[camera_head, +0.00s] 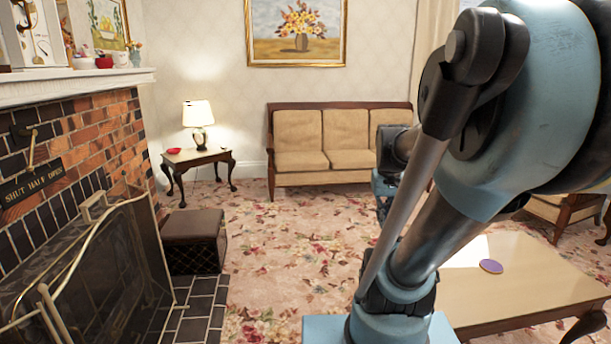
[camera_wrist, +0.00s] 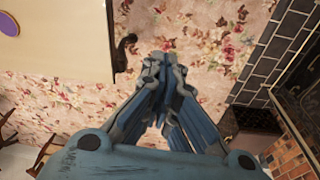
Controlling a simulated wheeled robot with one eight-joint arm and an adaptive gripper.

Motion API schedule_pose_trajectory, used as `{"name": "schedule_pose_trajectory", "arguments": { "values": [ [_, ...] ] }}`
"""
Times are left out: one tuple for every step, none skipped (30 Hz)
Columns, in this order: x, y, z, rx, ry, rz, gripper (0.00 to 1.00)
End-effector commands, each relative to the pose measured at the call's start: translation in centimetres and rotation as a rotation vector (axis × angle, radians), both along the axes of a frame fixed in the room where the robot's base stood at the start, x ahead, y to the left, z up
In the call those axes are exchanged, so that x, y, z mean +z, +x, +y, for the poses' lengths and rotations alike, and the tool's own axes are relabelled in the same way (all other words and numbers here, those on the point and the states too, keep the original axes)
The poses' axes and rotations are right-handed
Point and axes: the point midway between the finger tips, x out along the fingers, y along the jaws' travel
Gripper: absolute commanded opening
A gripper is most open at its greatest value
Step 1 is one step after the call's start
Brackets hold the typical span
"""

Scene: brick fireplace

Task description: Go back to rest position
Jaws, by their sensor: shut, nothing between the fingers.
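My gripper (camera_wrist: 163,68) shows in the wrist view with its fingertips together and nothing between them. It hangs above the flowered carpet (camera_wrist: 60,100), beside the edge of the low wooden table (camera_wrist: 70,40). In the head view my arm fills the right side and stands in front of part of the sofa and table. My gripper's fingers cannot be made out there.
The wooden table (camera_head: 530,275) at right bears a purple disc (camera_head: 491,266). The brick fireplace (camera_head: 100,130) and its screen (camera_head: 90,270) are at left, with a dark footstool (camera_head: 193,240). A sofa (camera_head: 320,145) and lamp table (camera_head: 197,157) stand behind. Carpet (camera_head: 290,240) between is clear.

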Motion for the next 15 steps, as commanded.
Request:
{"name": "schedule_pose_trajectory", "arguments": {
  "values": [
    [-0.6, -1.0, 0.5, 0.004, 0.003, -0.005, 0.0],
    [-0.9, -1.4, 0.7, 0.005, 0.005, -0.008, 0.0],
    [-1.2, -2.1, 1.0, 0.005, 0.007, -0.011, 0.0],
    [-1.5, -2.5, 1.2, 0.005, 0.008, -0.014, 0.0],
    [-1.8, -3.0, 1.4, 0.004, 0.01, -0.017, 0.0],
    [-2.3, -3.6, 1.7, 0.006, 0.012, -0.021, 0.0],
    [-2.6, -4.0, 1.9, 0.007, 0.014, -0.024, 0.0],
    [-2.9, -4.5, 2.1, 0.007, 0.016, -0.026, 0.0],
    [-3.4, -5.0, 2.3, 0.006, 0.018, -0.031, 0.0],
    [-3.7, -5.4, 2.5, 0.006, 0.02, -0.033, 0.0],
    [-4.1, -5.8, 2.6, 0.008, 0.022, -0.035, 0.0],
    [-4.5, -6.2, 2.8, 0.008, 0.024, -0.038, 0.0],
    [-4.8, -6.5, 3.0, 0.008, 0.026, -0.041, 0.0],
    [-5.0, -6.8, 3.1, 0.008, 0.027, -0.042, 0.0],
    [-5.3, -7.1, 3.4, 0.007, 0.029, -0.044, 0.0]
  ]
}}
